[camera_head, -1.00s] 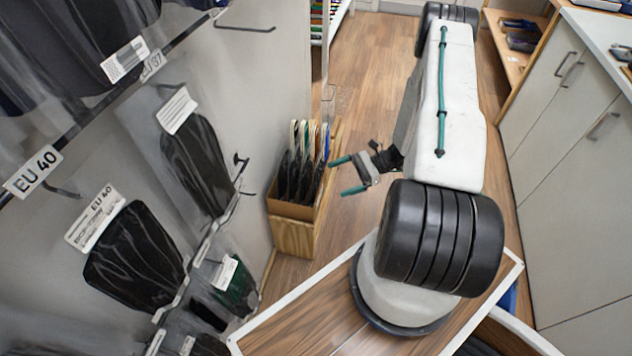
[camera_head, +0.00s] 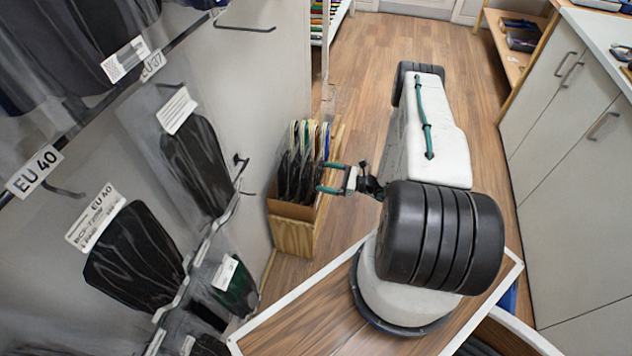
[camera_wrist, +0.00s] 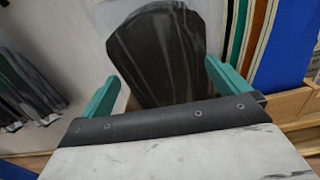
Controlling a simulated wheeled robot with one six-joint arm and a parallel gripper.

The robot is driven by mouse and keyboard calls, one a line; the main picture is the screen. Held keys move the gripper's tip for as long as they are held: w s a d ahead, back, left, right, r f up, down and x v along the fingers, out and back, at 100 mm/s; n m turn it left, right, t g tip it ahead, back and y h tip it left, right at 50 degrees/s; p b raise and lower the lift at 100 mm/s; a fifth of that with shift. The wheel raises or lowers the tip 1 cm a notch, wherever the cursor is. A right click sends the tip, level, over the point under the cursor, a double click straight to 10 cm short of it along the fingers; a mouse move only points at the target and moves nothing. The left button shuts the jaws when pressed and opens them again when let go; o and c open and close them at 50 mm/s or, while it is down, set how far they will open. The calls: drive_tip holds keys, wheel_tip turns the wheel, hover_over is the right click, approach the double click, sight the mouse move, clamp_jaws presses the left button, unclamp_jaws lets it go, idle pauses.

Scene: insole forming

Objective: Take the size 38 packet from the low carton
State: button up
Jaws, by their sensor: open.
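In the wrist view my gripper (camera_wrist: 160,90) is open, with a dark insole packet (camera_wrist: 160,55) showing beyond and between the fingertips. I cannot tell if the fingers touch it. Coloured edges of other packets (camera_wrist: 262,40) stand to the right there.
Hanging packets marked EU 40 (camera_head: 135,260) and others hang on the wall rack at left. A wire hook (camera_head: 245,28) juts out above. Grey cabinets (camera_head: 575,160) line the right side. The wooden floor (camera_head: 365,70) behind my arm is clear.

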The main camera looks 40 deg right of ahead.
drive_tip(key=shift+w+a, duration=0.35)
drive_tip(key=shift+w, duration=0.15)
drive_tip(key=c, duration=1.1)
drive_tip(key=shift+r, duration=0.1)
